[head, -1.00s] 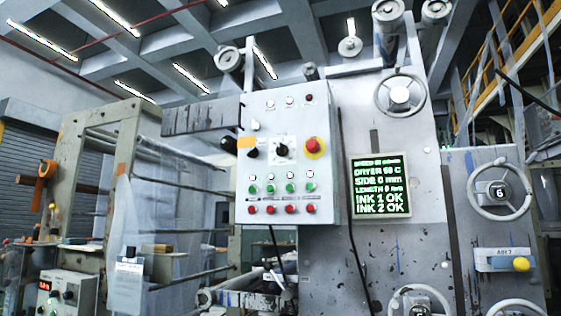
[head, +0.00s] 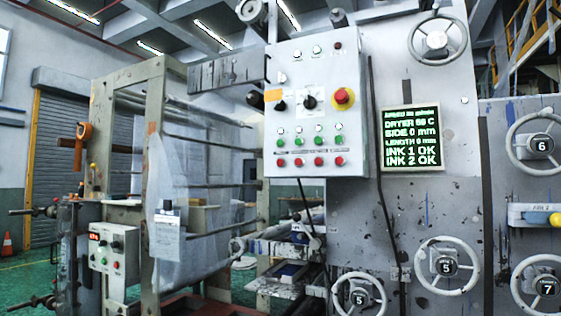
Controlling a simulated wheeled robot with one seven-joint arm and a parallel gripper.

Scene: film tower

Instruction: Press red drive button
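A light grey control box (head: 350,90) is fixed to the machine front, right of the middle. Its bottom row holds several red buttons, such as the leftmost (head: 281,162) and the rightmost (head: 340,161). A row of green buttons (head: 310,141) sits just above them. A larger red mushroom button (head: 343,96) on a yellow ring is at the right of the box. Labels are too small to tell which red button is the drive one. My gripper is not in view.
A green text display (head: 411,138) is right of the box. Handwheels (head: 446,266) stick out low on the right. A smaller panel (head: 114,248) with knobs stands at lower left, near a metal frame with rollers (head: 210,190). Green floor (head: 28,275) shows at far left.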

